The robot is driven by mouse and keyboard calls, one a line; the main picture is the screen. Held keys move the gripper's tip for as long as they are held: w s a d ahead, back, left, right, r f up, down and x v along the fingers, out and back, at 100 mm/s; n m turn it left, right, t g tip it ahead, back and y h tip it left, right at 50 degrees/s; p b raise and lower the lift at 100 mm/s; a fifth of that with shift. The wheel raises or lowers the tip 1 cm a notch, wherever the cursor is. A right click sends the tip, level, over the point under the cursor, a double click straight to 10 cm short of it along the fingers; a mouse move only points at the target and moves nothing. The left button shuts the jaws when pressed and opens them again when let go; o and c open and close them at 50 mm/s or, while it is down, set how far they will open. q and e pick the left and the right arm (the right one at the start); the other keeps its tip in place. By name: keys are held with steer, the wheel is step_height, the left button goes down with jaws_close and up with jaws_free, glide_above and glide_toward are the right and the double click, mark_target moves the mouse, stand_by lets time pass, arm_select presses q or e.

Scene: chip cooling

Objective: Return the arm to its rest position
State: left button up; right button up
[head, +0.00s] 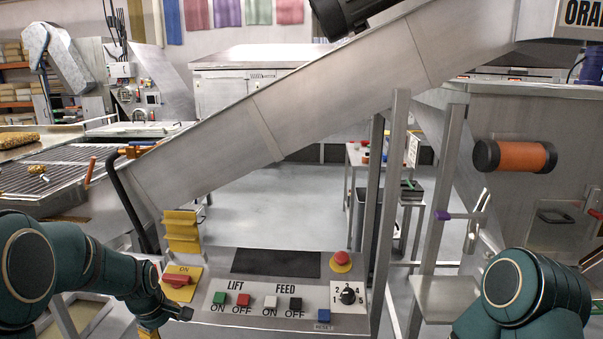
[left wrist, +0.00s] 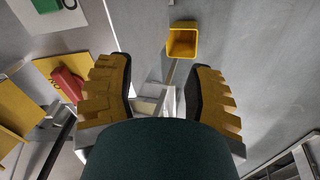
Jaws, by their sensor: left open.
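My left arm (head: 80,262) comes in from the left in the head view, bent in front of the control panel (head: 250,318). Its gripper (head: 150,332) is mostly cut off by the bottom edge, just below the red rotary switch (head: 177,281). In the left wrist view my left gripper (left wrist: 160,72) is open and empty, its two ridged yellow fingers well apart. The red switch (left wrist: 68,84) on its yellow plate lies left of the fingers, apart from them. My right arm (head: 530,290) shows at the lower right; its gripper is out of view.
The panel carries several buttons, a black dial (head: 348,296) and a red emergency stop (head: 341,260). A sloping metal conveyor (head: 280,110) and a post (head: 385,200) stand close behind. A yellow bin (left wrist: 182,42) stands on the floor. Floor behind the panel (head: 270,205) is clear.

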arm_select(q)
steer(key=s+d+f+m+h, duration=0.1)
steer(key=s+d+f+m, duration=0.25)
steer(key=d+f, duration=0.45)
steer(key=s+d+f+m+g+h, duration=0.1)
steer(key=s+d+f+m, duration=0.3)
steer(key=s, duration=0.5)
steer(key=s+d+f+m+h, duration=0.2)
steer(key=s+d+f+m, duration=0.2)
steer(key=s+d+f, duration=0.3)
steer(key=s+d, duration=0.2)
steer(key=shift+d+f+m+g, duration=0.35)
steer(key=shift+d+g, duration=0.05)
steer(key=shift+c, duration=0.6)
steer(key=shift+d, duration=0.15)
